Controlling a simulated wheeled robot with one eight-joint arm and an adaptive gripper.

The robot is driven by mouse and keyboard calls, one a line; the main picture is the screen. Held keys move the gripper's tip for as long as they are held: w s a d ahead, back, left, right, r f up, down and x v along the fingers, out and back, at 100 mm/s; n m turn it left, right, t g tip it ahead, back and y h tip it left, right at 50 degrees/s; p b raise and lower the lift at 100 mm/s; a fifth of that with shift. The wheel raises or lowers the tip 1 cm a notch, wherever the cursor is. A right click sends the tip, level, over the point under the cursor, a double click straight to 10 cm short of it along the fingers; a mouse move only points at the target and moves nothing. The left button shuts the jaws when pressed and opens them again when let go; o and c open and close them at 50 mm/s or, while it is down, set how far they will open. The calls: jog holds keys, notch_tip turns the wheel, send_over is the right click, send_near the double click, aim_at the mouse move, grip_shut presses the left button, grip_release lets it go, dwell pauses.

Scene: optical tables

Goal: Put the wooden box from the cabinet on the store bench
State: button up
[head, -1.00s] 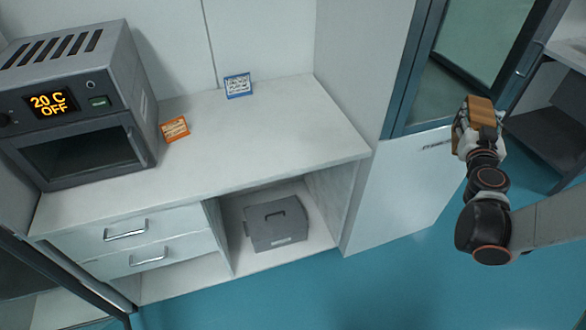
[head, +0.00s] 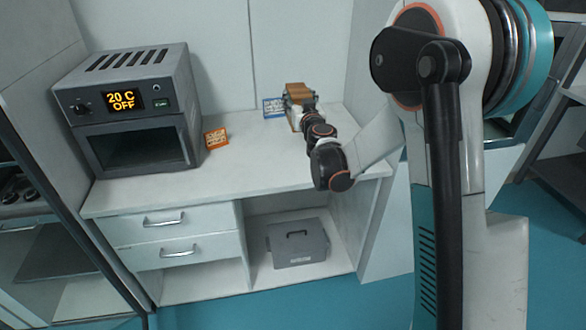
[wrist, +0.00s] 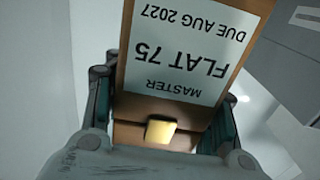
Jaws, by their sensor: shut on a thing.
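The wooden box (head: 298,90) is brown and sits in my gripper (head: 300,106), over the right part of the bench top near the back wall. In the wrist view the box (wrist: 160,105) has a white label reading "MASTER FLAT 75 DUE AUG 2027" and a small yellow catch. My gripper (wrist: 160,125) is shut on it, a finger at each side. The bench (head: 245,160) has a pale top. I cannot tell whether the box touches the bench top; its underside is hidden.
A grey oven (head: 130,110) reading "20 C OFF" stands on the bench's left. An orange card (head: 216,139) lies beside it, and a blue card (head: 273,107) stands just left of the box. A grey case (head: 297,243) sits in the open bay below. The middle of the bench top is clear.

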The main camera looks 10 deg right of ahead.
notch_tip(320, 180, down, 20)
jog(key=b, duration=0.6)
jog(key=shift+r+b, duration=0.2)
jog(key=shift+b, duration=0.1)
jog(key=shift+f, duration=0.15)
jog(key=o, duration=1.4)
jog(key=shift+o, duration=0.2)
